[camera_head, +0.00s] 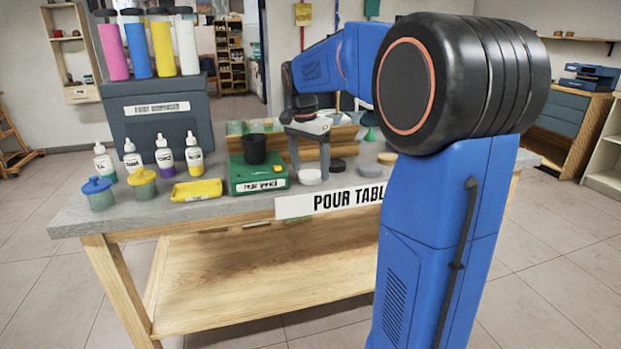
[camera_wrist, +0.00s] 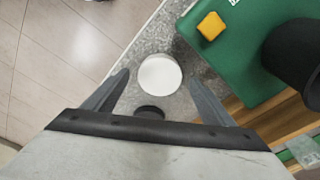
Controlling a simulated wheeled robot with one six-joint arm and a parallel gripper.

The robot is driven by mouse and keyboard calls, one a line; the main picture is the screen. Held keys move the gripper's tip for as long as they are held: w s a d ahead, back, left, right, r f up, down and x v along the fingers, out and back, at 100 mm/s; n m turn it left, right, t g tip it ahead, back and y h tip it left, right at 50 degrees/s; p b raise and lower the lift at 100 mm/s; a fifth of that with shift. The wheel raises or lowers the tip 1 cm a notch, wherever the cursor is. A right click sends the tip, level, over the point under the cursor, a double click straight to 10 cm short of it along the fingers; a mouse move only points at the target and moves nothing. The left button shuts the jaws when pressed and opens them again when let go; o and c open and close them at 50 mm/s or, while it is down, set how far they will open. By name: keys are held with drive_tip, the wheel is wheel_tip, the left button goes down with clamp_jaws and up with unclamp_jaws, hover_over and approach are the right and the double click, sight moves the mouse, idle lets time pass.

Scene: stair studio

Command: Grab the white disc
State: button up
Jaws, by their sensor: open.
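The white disc (camera_wrist: 160,75) lies flat on the grey table top (camera_wrist: 150,45), near the table's front edge. It also shows in the head view (camera_head: 310,177), close to the "POUR TABLE" sign. My gripper (camera_wrist: 163,82) is open, pointing down, with one finger on each side of the disc in the wrist view. The fingers look apart from the disc, and their height above the table is hard to tell. In the head view my gripper (camera_head: 312,165) is over the disc's spot, near the wooden rack.
A dark disc (camera_wrist: 150,111) lies just beside the white one. The green scale (camera_head: 258,178) with a black cup (camera_head: 254,149) stands left of my gripper. Other discs (camera_head: 369,170) lie to the right. A yellow tray (camera_head: 196,190) and several bottles stand further left.

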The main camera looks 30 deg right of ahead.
drive_tip(key=shift+f, duration=0.6)
drive_tip(key=c, duration=1.1)
drive_tip(key=shift+r, duration=0.1)
drive_tip(key=shift+c, duration=0.2)
